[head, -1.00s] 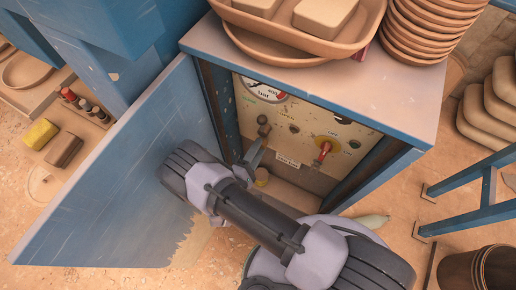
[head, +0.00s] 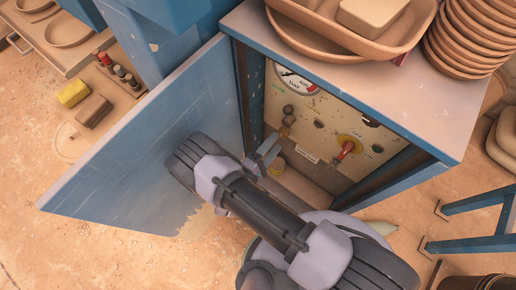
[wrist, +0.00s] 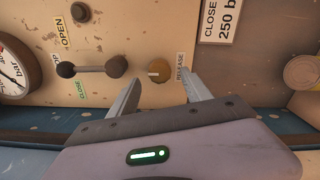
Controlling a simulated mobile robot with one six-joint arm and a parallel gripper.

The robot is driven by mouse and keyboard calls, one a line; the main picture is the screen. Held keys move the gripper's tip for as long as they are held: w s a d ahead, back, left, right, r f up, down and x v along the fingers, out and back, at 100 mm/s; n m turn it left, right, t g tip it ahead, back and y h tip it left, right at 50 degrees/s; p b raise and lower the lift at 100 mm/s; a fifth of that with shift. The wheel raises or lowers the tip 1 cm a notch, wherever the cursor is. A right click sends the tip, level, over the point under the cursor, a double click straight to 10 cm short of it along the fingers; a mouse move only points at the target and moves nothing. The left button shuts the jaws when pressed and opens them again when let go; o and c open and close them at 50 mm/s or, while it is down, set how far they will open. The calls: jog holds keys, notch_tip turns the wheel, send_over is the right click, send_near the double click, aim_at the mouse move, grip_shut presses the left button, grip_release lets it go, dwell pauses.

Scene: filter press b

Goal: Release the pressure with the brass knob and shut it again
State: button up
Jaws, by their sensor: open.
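The brass knob (wrist: 158,70) sits on the cream panel in the wrist view, beside a label reading RELEASE. A pale line runs across its face. My gripper (wrist: 164,82) is open and empty, its two fingers pointing at the panel. The knob lies just beyond the fingertips, between their lines and left of the middle; I see no contact. In the head view my gripper (head: 270,150) reaches inside the open blue cabinet (head: 345,75) from the left front, in front of the panel.
A dark ball-ended lever (wrist: 92,69) and a pressure gauge (wrist: 12,72) are left of the knob in the wrist view. A red-handled switch (head: 347,148) is further right on the panel. The cabinet's open door (head: 150,150) stands left of my arm. Dishes stand on top.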

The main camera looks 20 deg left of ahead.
jog(key=p+v, duration=0.2)
jog(key=v, duration=1.2)
